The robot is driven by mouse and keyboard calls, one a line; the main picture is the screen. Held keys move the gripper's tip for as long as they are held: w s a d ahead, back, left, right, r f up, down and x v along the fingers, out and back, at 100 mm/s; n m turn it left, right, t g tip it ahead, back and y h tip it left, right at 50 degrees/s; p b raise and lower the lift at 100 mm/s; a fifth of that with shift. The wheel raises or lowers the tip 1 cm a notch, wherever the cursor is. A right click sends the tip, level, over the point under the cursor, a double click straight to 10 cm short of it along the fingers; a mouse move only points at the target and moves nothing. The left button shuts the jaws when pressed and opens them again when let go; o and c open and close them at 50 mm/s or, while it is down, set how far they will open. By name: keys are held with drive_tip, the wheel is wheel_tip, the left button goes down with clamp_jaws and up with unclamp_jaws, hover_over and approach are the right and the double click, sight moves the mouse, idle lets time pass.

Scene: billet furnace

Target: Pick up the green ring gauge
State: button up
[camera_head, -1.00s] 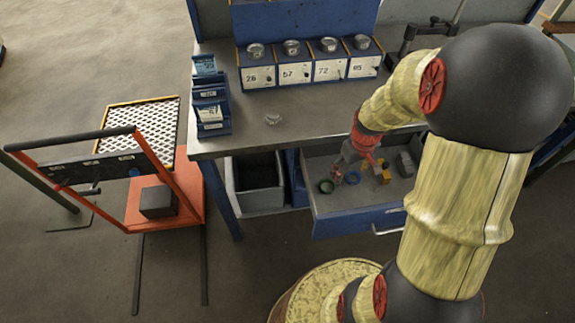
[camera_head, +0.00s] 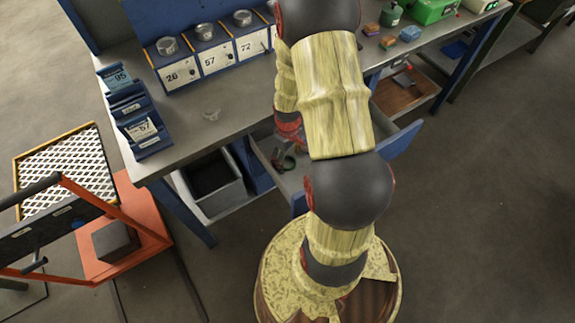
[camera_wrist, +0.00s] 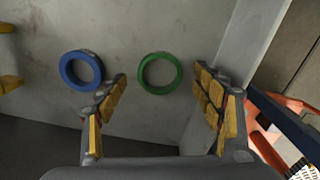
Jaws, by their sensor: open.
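The green ring gauge (camera_wrist: 145,82) lies flat on the grey drawer floor in the wrist view, ahead of and between my two fingers. My gripper (camera_wrist: 165,90) is open and empty, with yellow pads on both fingers. A blue ring (camera_wrist: 64,72) lies to the left of the green one, close outside my left finger. In the head view the green ring gauge (camera_head: 289,162) shows small inside the open drawer, beside my gripper (camera_head: 277,158). My arm hides much of the drawer there.
The drawer wall (camera_wrist: 232,65) rises right of the green ring. A yellow object (camera_wrist: 10,82) sits at the far left. In the head view, a grey bin (camera_head: 215,185) stands left of the drawer, and an orange cart (camera_head: 125,225) stands further left.

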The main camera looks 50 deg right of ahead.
drive_tip(key=shift+f, duration=0.75)
drive_tip(key=shift+r, duration=0.1)
drive_tip(key=shift+c, duration=0.6)
drive_tip(key=c, duration=1.1)
drive_tip(key=shift+c, duration=0.5)
